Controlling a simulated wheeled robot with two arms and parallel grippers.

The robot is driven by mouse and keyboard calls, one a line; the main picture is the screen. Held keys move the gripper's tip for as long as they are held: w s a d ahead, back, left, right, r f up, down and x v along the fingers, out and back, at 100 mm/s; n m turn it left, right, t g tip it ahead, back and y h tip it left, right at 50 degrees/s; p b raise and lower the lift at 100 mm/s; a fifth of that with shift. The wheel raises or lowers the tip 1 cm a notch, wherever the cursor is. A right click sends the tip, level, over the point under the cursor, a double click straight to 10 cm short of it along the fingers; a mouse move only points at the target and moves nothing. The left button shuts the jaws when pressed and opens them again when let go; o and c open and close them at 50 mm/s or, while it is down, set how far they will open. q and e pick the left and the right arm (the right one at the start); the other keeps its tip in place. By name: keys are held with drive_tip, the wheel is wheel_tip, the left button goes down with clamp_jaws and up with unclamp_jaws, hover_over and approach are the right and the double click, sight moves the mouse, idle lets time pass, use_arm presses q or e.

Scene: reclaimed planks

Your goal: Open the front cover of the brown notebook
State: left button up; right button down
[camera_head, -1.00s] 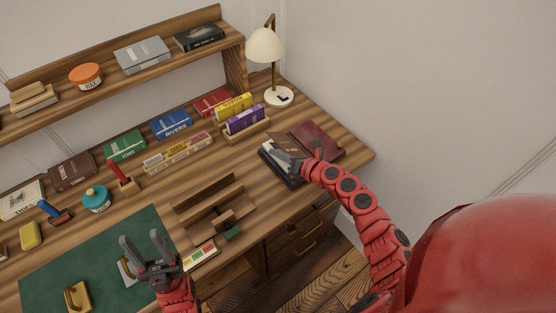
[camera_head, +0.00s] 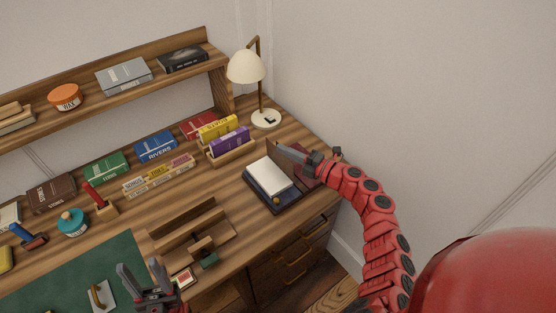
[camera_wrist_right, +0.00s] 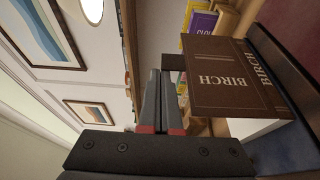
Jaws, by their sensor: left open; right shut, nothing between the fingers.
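The brown notebook lies at the right end of the desk, its white page block (camera_head: 270,177) exposed in the head view. Its brown cover (camera_wrist_right: 232,85), lettered BIRCH, is raised off the pages and fills the right of the right wrist view. My right gripper (camera_head: 291,153) is shut and empty, beside the raised cover in the head view; whether it touches is unclear. Its fingers also show in the right wrist view (camera_wrist_right: 162,95). My left gripper (camera_head: 141,282) is open and empty over the desk front, away from the notebook.
A dark blue surface (camera_head: 287,207) shows under the notebook. A maroon book (camera_head: 309,174) is partly hidden behind my right arm. A lamp (camera_head: 266,117) and a holder with yellow and purple books (camera_head: 229,143) stand behind. A wooden organiser (camera_head: 218,238) lies left of the notebook.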

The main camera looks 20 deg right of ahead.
drive_tip(key=w+d+f+m+t+b, duration=0.1)
drive_tip(key=w+d+m+t+b, duration=0.1)
drive_tip(key=d+m+b, duration=0.2)
drive_tip(key=shift+w+d+f+m+y+b, duration=0.2)
drive_tip(key=shift+d+m+y+b, duration=0.1)
drive_tip(key=shift+d+m, duration=0.9)
drive_tip(key=shift+a, duration=0.1)
drive_tip(key=shift+s, duration=0.1)
